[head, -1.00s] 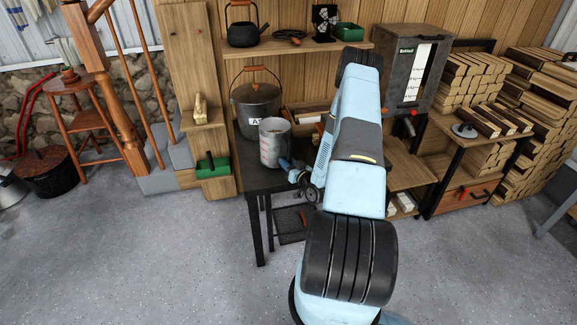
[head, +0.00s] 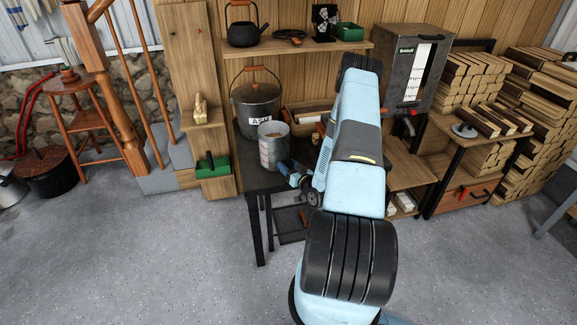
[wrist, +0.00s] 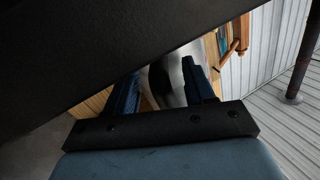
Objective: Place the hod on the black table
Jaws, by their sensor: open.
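The hod, which I take to be the grey metal container (head: 272,152) with contents near its rim, stands upright on the black table (head: 256,180), near its front. My gripper (head: 287,173) is open, low at the hod's right front side. In the wrist view the two blue fingers (wrist: 163,88) are spread, with a grey rounded surface (wrist: 174,80) with a dark patch between and beyond them, likely the hod. The head view does not show clearly whether the fingers touch it. My arm hides the table's right part.
A dark lidded bucket marked ASH (head: 257,98) stands just behind the hod. A wooden shelf (head: 290,47) with a black kettle (head: 243,33) is above. A green box (head: 213,166) is left of the table. A large dark slanted surface (wrist: 80,50) blocks much of the wrist view.

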